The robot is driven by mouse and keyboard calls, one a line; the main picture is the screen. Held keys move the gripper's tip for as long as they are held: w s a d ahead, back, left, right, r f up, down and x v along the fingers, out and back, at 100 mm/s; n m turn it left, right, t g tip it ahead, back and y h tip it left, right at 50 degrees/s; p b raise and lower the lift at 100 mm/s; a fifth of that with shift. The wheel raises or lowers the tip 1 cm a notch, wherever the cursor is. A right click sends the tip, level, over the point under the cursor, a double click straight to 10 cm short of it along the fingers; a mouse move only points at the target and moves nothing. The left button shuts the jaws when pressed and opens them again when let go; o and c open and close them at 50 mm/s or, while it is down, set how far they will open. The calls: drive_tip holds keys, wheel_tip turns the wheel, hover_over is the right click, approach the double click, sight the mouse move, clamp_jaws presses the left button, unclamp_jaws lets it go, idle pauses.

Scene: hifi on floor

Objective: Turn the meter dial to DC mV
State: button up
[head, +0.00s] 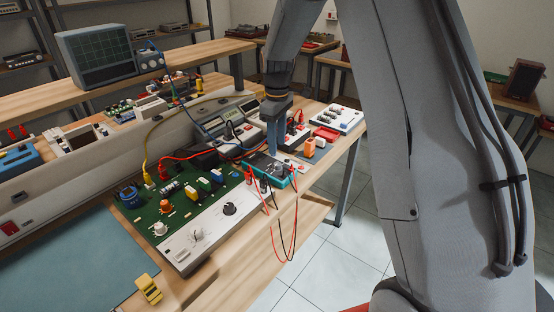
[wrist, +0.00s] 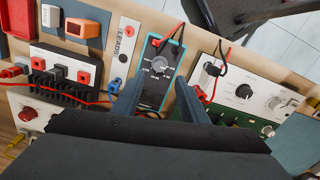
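The meter (wrist: 150,87) is a dark box with a teal edge, lying on the bench. Its round dial (wrist: 159,65) faces up in the wrist view, with small markings around it too small to read. The pointer setting cannot be told. In the head view the meter (head: 282,177) sits at the bench's front edge, partly behind my gripper (head: 274,146). In the wrist view my gripper (wrist: 158,86) is open, its two blue-grey fingers apart with the meter showing between them. Nothing is held. The fingertips look short of the dial; their height above it cannot be told.
A green circuit board panel (head: 185,205) with knobs stands left of the meter. Red and black leads (head: 282,235) hang over the front edge. A black finned box (wrist: 65,77) and a "LEADS" strip (wrist: 124,45) lie beside the meter. An orange block (wrist: 83,24) is nearby.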

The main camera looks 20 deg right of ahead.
sight(277, 163)
drive_tip(key=shift+f+p, duration=1.15)
drive_tip(key=shift+f, duration=2.75)
clamp_jaws()
